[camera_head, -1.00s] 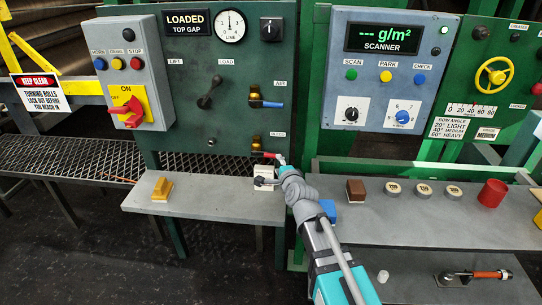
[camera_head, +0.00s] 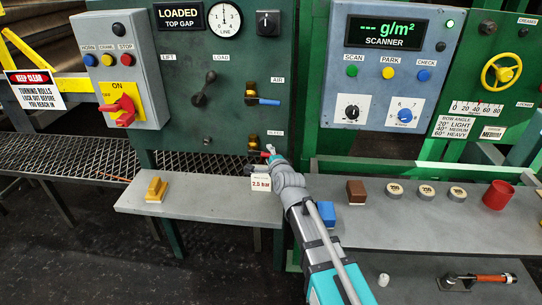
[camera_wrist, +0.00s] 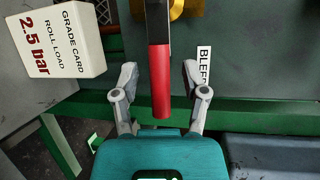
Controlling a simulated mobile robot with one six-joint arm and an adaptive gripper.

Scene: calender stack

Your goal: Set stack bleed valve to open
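The stack bleed valve has a brass body (camera_head: 253,142) low on the green panel, near the BLEED label (camera_head: 270,131), and a red lever (camera_head: 263,154). The lever points right, roughly level, in the head view. In the wrist view the red lever (camera_wrist: 160,85) runs down from the brass body (camera_wrist: 176,8) at the top edge. My gripper (camera_wrist: 160,72) is open, with one finger on each side of the lever and visible gaps to both. In the head view my gripper (camera_head: 271,151) is at the lever's right end and partly covers it.
A 2.5 bar grade card (camera_head: 261,183) stands just below the valve, close to my gripper; it also shows in the wrist view (camera_wrist: 55,40). The blue-handled air valve (camera_head: 264,101) is above. A grey shelf (camera_head: 205,202) holds a yellow block (camera_head: 156,189). A blue block (camera_head: 327,217) sits right of my arm.

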